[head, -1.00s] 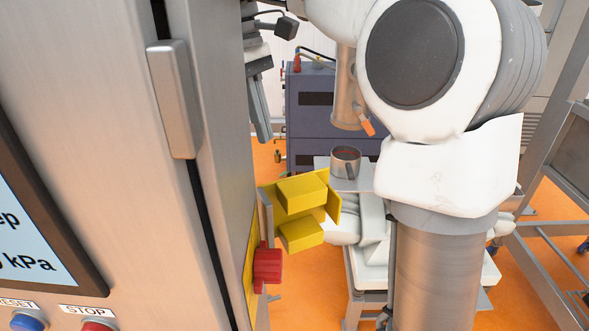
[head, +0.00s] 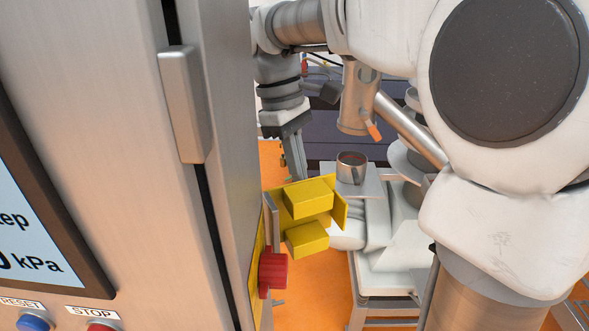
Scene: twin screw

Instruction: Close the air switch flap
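The yellow air switch flap (head: 308,198) stands open, sticking out to the right from the side of the steel cabinet. It has blocky raised parts. The red switch knob (head: 272,272) sits below it on a yellow plate (head: 257,262) and is uncovered. My gripper (head: 293,178) points down just behind and above the flap's upper edge. Its fingers are seen nearly edge-on and their tips are close to or behind the flap. I cannot tell whether they touch it or how far apart they are. Nothing is seen held.
The steel cabinet (head: 215,110) with a handle (head: 183,105) fills the left side. A metal cup (head: 351,168) stands on a small shelf (head: 372,184) right of the flap, near a metal tube with an orange tip (head: 374,131). The orange floor shows below.

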